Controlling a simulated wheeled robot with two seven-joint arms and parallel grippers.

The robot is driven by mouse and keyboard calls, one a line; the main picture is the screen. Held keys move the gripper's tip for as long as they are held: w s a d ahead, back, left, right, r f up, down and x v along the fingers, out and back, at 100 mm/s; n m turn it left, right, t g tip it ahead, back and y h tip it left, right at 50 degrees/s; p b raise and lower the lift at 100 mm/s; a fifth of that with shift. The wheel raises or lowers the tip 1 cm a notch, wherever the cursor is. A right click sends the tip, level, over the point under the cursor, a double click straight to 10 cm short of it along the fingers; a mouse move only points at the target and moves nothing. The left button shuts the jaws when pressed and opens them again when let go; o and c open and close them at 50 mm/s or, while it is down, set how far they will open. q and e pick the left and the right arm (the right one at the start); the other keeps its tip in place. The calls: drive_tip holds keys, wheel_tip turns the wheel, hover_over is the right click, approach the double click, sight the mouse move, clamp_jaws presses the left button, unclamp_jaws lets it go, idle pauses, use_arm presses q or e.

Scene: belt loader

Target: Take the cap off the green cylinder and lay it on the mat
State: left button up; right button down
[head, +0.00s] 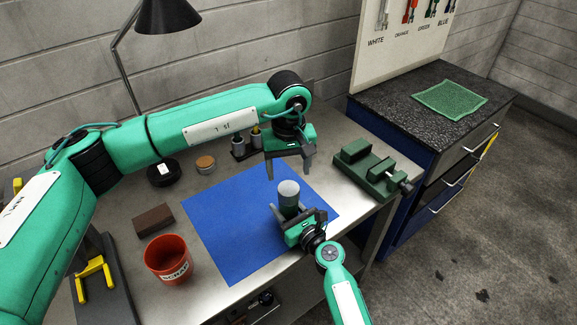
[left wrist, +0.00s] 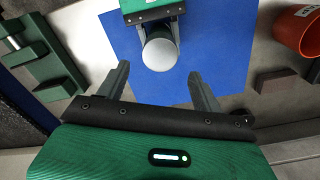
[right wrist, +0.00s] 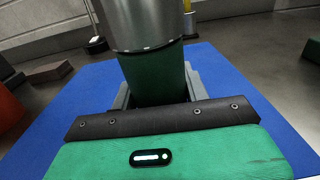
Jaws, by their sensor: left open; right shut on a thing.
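The green cylinder (right wrist: 155,80) stands upright over the blue mat (head: 230,235), with a grey cap (head: 289,188) on its top. The cap also shows from above in the left wrist view (left wrist: 160,54). My right gripper (head: 293,216) is shut on the green cylinder's body, below the cap; in the right wrist view its fingers (right wrist: 156,90) lie either side of it. My left gripper (head: 289,170) is open and empty, above and behind the cap. Its two fingers (left wrist: 163,85) point toward the cap and are apart from it. I cannot tell if the cylinder touches the mat.
A red bucket (head: 168,259) and a brown block (head: 154,220) stand left of the mat. A green vise (head: 368,170) is at the right. A black round item (head: 164,172), a round tin (head: 205,164) and a small holder (head: 240,148) stand behind. The mat's left part is bare.

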sight(289, 188)
use_arm(q)
drive_tip(key=m, duration=0.4)
drive_tip(key=shift+f, duration=4.05)
